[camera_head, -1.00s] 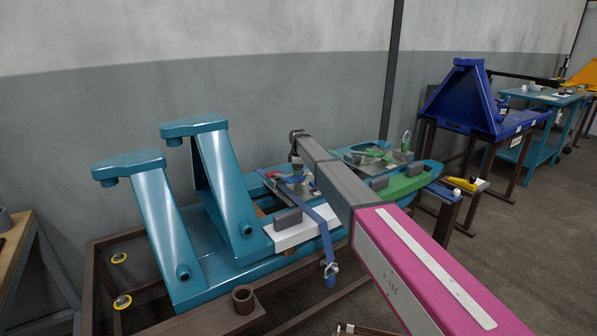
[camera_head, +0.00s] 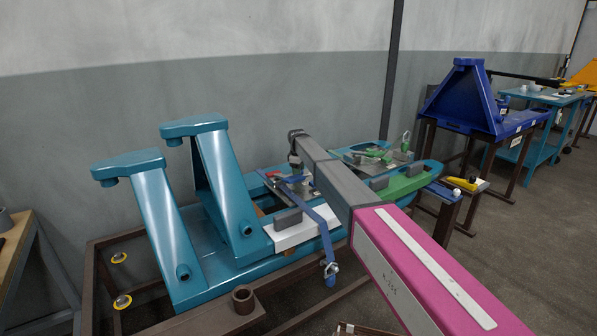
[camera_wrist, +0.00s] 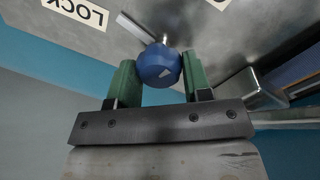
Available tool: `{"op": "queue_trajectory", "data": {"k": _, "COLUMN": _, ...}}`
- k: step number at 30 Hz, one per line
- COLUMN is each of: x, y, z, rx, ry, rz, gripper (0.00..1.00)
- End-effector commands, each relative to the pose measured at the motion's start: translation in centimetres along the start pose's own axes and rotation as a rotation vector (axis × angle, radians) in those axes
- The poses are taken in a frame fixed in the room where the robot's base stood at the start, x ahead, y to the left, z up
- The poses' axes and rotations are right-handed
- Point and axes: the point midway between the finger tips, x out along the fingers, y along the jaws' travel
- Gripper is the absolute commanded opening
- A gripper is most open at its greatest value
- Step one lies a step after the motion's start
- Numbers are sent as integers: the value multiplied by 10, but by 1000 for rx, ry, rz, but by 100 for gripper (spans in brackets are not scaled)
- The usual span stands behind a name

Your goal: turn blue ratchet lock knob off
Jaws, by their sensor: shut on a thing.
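A white label reading "LOCK" (camera_wrist: 76,11) is on the plate at the upper left, upside down. In the head view my gripper is small and low over the ratchet fixture, partly hidden by my arm, and the knob cannot be made out clearly.
Two teal uprights stand at the left. A second fixture with green parts (camera_head: 405,186) lies to the right. A grey wall stands behind.

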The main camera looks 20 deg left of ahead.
Motion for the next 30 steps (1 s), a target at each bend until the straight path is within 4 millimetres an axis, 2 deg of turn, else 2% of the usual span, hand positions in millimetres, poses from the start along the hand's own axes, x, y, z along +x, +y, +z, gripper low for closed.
{"op": "queue_trajectory", "data": {"k": 30, "x": 0, "y": 4, "z": 0, "rx": 951, "ry": -113, "rz": 0, "gripper": 22}}
